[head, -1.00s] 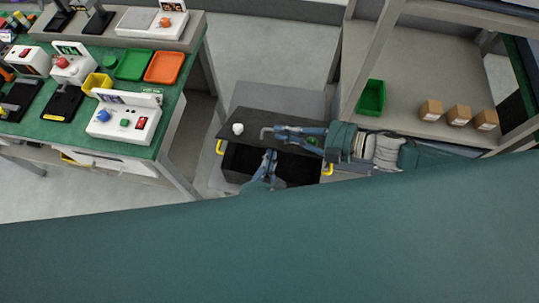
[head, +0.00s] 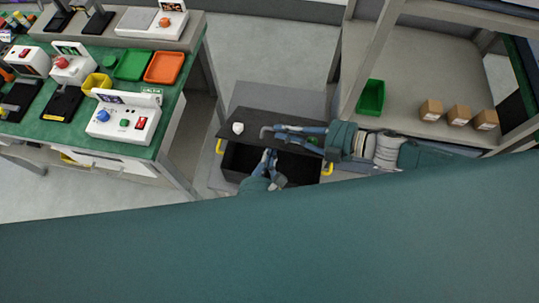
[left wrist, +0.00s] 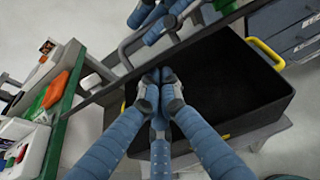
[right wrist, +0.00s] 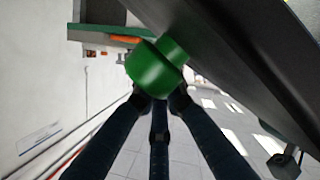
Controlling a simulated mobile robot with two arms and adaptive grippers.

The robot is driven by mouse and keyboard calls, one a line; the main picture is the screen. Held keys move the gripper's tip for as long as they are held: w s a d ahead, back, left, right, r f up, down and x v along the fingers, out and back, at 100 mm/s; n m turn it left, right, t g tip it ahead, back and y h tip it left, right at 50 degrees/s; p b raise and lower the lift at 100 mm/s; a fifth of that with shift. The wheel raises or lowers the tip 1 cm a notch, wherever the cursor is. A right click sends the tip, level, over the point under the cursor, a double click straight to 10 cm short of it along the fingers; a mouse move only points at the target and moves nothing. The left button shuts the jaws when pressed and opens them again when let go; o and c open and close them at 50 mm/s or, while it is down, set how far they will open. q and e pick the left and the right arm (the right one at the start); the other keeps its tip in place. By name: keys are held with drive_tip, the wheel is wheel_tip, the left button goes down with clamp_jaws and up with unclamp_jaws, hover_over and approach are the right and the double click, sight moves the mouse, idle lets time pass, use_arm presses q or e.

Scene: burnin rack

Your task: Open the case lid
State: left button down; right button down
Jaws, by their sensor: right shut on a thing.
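The black case (head: 232,165) with yellow handles stands open at the front, its dark inside showing; it also shows in the left wrist view (left wrist: 228,105). Its dark lid (head: 252,118) sits raised over the back part, with a grey bar at its front. My right gripper (head: 276,133) is over the lid. In the right wrist view its fingers are shut on a green round piece (right wrist: 155,70) beside the dark lid (right wrist: 235,60). My left gripper (left wrist: 160,82) has its fingers together, close to the lid's front edge, above the opening; no held thing shows.
A workbench (head: 60,134) with control boxes and trays stands at the left. A shelf (head: 410,70) with a green bin (head: 371,98) and three cartons (head: 459,115) is at the right. A small white object (head: 238,128) is on the lid. My own body fills the bottom.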

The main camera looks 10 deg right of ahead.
use_arm(q)
drive_tip(key=shift+w+d+r, duration=0.15)
drive_tip(key=shift+w+r, duration=0.05)
drive_tip(key=shift+r, duration=0.25)
use_arm(e)
drive_tip(key=shift+s+f, duration=0.1)
drive_tip(key=shift+s, duration=0.05)
drive_tip(key=c, duration=1.9)
unclamp_jaws()
drive_tip(key=shift+a, duration=0.1)
